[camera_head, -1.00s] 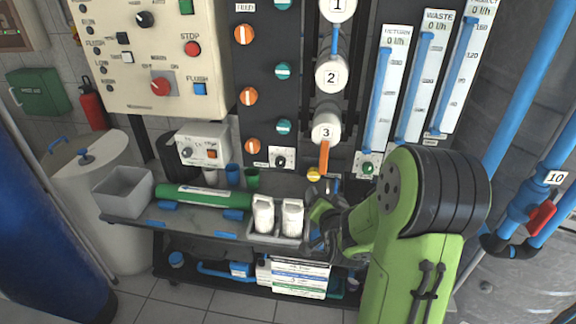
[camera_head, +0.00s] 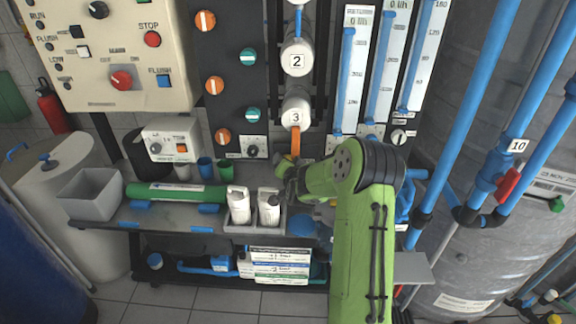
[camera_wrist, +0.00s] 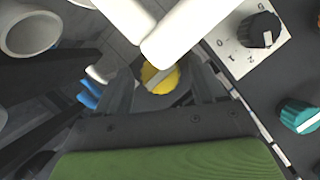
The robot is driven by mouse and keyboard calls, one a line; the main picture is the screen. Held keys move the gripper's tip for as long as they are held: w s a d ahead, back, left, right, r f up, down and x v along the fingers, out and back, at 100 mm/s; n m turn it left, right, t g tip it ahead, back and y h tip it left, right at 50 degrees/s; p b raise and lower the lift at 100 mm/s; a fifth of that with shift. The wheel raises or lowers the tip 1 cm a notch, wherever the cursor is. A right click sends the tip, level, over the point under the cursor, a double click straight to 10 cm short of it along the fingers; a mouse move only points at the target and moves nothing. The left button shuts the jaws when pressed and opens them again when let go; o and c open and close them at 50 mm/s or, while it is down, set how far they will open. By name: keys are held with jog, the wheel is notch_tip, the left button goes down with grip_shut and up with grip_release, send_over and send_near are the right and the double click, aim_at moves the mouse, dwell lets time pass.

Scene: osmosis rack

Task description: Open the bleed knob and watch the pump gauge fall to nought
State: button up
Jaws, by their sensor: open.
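A yellow knob (camera_wrist: 163,76) with a pale bar across it is in the middle of the wrist view. I take it for the bleed knob. My gripper (camera_wrist: 161,88) is open, and its dark fingers show on either side of the knob in the picture. I cannot tell whether they touch it. I cannot make out a pump gauge in either view.
A black dial (camera_wrist: 259,30) on a white scale plate and a teal knob (camera_wrist: 299,115) are to the right in the wrist view. Two white bottles (camera_head: 239,205) (camera_head: 269,207) stand close below my gripper. An orange pipe (camera_head: 296,141) runs down above it.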

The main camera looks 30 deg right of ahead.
jog(key=c, duration=1.1)
jog(key=shift+o, duration=0.2)
jog(key=shift+a+r+n+g+h+b, duration=0.1)
jog(key=shift+n+g+h+b, duration=0.4)
jog(key=shift+n+b, duration=0.4)
jog(key=shift+n+g+h+b, duration=0.45)
jog(key=shift+n+b, duration=0.2)
jog(key=shift+n, duration=0.45)
jog(key=o, duration=1.1)
jog(key=shift+c, duration=0.2)
